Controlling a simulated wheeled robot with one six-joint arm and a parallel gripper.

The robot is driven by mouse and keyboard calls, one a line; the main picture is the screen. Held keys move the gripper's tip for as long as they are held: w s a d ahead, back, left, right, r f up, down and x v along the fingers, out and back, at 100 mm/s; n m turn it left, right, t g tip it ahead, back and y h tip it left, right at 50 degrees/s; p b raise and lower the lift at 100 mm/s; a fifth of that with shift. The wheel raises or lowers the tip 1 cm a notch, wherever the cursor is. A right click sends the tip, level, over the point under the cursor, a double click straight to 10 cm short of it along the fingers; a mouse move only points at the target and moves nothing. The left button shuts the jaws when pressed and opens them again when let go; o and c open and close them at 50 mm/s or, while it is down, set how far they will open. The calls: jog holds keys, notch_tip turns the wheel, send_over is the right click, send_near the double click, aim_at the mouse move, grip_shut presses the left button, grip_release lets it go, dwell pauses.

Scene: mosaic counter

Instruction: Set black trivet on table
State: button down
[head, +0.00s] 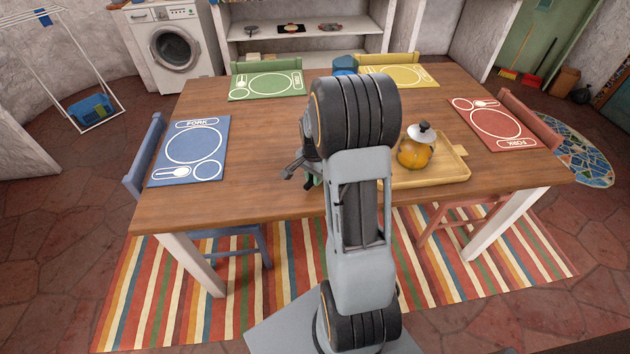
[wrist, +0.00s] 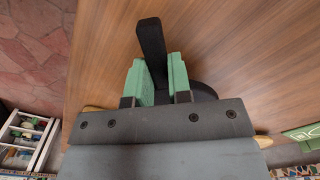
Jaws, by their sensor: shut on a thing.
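The black trivet (wrist: 152,48) is between the green finger pads of my gripper (wrist: 157,82) in the wrist view. A narrow black bar of it sticks up past the pads, and a rounded dark part shows behind the right pad. The rest is hidden by the gripper. In the head view my gripper (head: 308,178) is over the near half of the wooden table (head: 262,132), left of my arm, which hides most of it. I cannot tell whether the trivet touches the table top.
A wooden tray (head: 455,172) with an orange teapot (head: 416,152) stands right of my arm. Blue (head: 190,150), green (head: 267,85), yellow (head: 400,76) and red (head: 495,122) placemats lie around the edges. The table's left-centre is bare. Chairs stand around the table.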

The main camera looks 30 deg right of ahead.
jog(key=shift+f, duration=1)
jog(key=shift+f, duration=0.1)
jog(key=shift+f, duration=0.1)
jog(key=c, duration=1.1)
grip_release()
jog(key=shift+o, duration=0.2)
